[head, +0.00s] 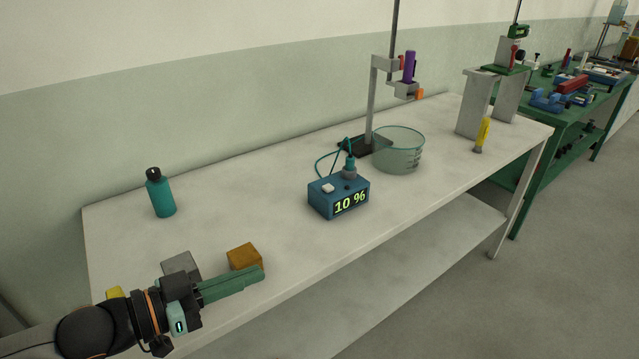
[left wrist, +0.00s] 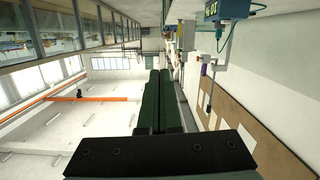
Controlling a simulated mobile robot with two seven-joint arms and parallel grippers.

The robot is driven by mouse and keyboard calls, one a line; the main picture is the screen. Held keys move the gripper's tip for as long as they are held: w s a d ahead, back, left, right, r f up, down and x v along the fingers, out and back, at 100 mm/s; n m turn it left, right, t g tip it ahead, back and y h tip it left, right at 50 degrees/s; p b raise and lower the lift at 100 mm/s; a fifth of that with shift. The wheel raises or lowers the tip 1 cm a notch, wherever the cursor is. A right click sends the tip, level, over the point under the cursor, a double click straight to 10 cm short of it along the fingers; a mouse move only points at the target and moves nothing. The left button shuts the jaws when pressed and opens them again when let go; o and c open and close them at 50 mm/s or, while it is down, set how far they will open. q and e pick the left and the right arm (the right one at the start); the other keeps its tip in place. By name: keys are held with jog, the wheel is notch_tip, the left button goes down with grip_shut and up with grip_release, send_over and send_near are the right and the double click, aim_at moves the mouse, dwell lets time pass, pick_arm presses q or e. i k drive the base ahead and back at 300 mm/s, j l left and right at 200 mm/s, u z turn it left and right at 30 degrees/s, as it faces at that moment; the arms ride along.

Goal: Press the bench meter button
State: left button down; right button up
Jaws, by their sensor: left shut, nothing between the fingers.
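The bench meter (head: 338,196) is a blue box on the white bench with a lit "10 %" display on its front. A pale button (head: 328,188) sits on its top left, and a probe-like part stands beside it with a teal cable. Part of the meter also shows at the top edge of the left wrist view (left wrist: 228,9). My left gripper (head: 260,272) is shut and empty near the bench's front left, apart from the meter and to its lower left. Its closed fingers (left wrist: 161,74) fill the middle of the left wrist view. My right gripper is out of view.
An orange-brown block (head: 245,256) and a grey block (head: 180,264) are close behind my left gripper. A teal bottle (head: 160,193) stands at the back left. A glass beaker (head: 398,150) and a stand (head: 372,105) are behind the meter. The bench between block and meter is clear.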

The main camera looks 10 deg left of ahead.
aim_at(327, 188)
jog(key=i, duration=1)
